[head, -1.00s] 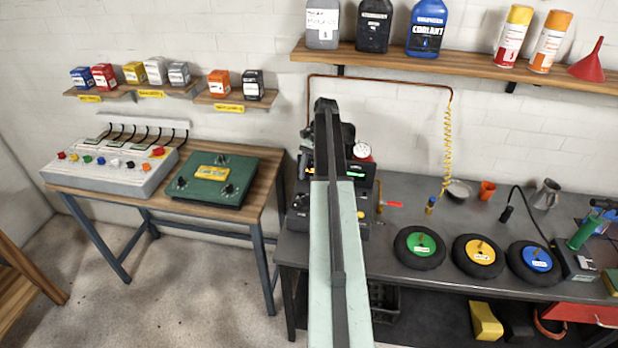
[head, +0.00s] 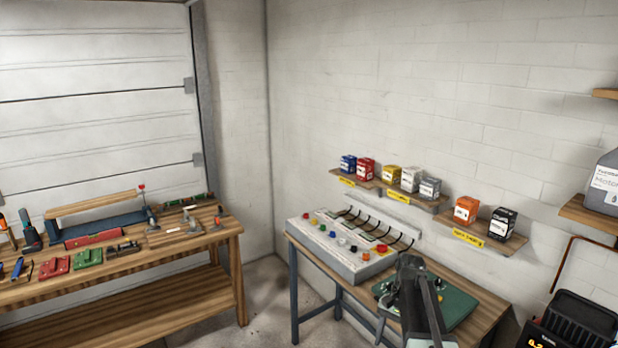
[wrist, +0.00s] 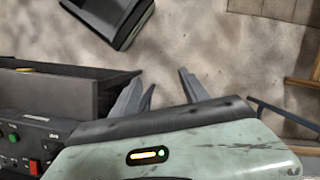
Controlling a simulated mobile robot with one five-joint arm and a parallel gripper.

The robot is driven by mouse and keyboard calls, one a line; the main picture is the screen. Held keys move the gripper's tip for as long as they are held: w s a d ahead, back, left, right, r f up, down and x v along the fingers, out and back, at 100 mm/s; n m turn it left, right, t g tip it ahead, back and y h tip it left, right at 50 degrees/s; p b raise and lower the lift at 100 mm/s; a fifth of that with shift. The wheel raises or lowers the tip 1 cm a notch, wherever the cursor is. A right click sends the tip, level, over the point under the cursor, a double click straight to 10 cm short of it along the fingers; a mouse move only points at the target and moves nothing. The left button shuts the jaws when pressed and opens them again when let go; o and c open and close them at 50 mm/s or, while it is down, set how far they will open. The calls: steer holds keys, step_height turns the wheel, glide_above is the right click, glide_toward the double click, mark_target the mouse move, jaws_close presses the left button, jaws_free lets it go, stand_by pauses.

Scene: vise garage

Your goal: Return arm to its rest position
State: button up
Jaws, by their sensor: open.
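My gripper (wrist: 160,92) shows in the wrist view with two grey fingers spread apart. Nothing is between them, and the concrete floor lies beyond. In the head view my dark arm (head: 414,300) rises from the bottom edge, right of centre. It overlaps the green panel (head: 455,305) on the wooden-topped bench in the picture; I cannot tell the gap between them. The fingertips cannot be made out in the head view.
A control box with coloured knobs (head: 340,247) stands on the same bench. Small boxes sit on wall shelves (head: 483,237) above. A wooden workbench (head: 190,252) with tools stands at the left. Bare floor (wrist: 205,50) shows in the wrist view.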

steer(key=s+a+f+n+t+h, duration=0.1)
steer(key=s+a+n+t+h, duration=0.1)
steer(key=s+a+n, duration=0.5)
steer(key=s+a, duration=0.1)
steer(key=a, duration=0.2)
steer(key=shift+n, duration=0.4)
